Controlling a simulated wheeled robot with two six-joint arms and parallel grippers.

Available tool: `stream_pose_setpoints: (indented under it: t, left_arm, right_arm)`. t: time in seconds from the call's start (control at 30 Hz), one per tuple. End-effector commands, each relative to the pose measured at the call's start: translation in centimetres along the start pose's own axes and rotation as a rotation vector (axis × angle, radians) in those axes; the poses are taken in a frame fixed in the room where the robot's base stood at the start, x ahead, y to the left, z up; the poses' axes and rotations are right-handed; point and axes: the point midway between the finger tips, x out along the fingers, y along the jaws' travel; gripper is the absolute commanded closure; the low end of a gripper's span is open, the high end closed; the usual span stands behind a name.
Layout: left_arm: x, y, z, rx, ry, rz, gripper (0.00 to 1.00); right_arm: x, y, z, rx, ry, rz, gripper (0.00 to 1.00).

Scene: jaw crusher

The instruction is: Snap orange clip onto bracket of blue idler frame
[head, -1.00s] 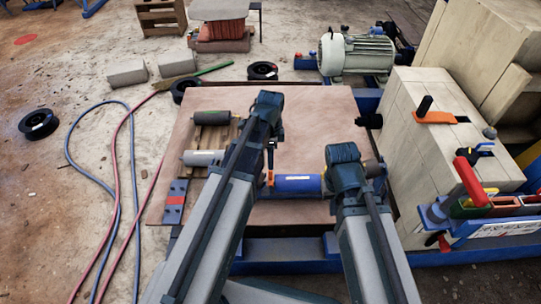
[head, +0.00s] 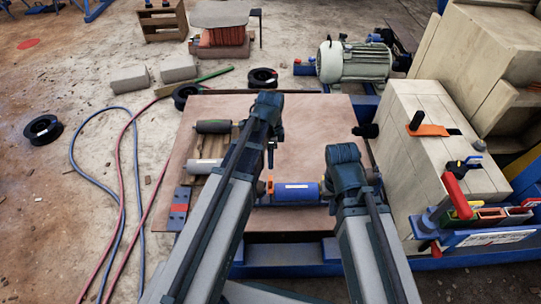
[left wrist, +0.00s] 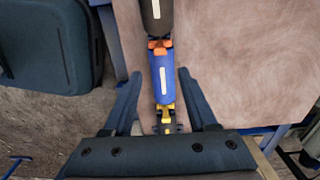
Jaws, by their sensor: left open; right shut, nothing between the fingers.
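A blue roller (head: 296,193), which I take as the idler frame's, lies on the brown board in front of my arms. An orange clip (head: 270,187) stands at its left end; whether it is seated on a bracket is too small to tell. In the left wrist view the blue roller (left wrist: 163,78) shows orange (left wrist: 160,45) at its far end and a yellow part (left wrist: 166,112) at its near end. My left gripper (left wrist: 160,74) is open and empty, its fingers either side of the roller in that view. My right gripper (head: 372,172) is shut and empty, mostly hidden behind its arm.
A dark roller (head: 213,127) and a grey roller (head: 204,166) lie on the left of the board (head: 310,120). A plate with a red patch (head: 179,208) lies at the board's left edge. Pale crusher blocks (head: 430,150) stand at right. The board's far middle is clear.

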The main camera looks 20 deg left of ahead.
Motion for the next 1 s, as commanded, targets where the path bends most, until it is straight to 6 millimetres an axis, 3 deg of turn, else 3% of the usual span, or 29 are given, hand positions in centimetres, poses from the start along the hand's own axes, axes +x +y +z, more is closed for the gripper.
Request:
stream_pose_setpoints:
  t: [0.03,0.3,0.67,1.0]
  left_arm:
    - [0.6,0.0,0.0,-0.010,0.000,0.000,0.53]
    - [3.5,0.0,0.0,-0.122,0.000,0.000,1.00]
    - [4.1,0.0,0.0,-0.140,0.000,0.000,1.00]
    - [7.7,0.0,0.0,-0.139,0.000,0.000,1.00]
  right_arm:
    - [0.6,-0.1,0.0,0.000,0.000,0.001,1.00]
    - [3.5,-0.2,-0.2,-0.002,0.000,0.005,1.00]
    - [4.1,-0.2,-0.2,-0.002,0.000,0.007,1.00]
    - [7.6,-0.5,-0.5,-0.004,0.001,0.011,1.00]
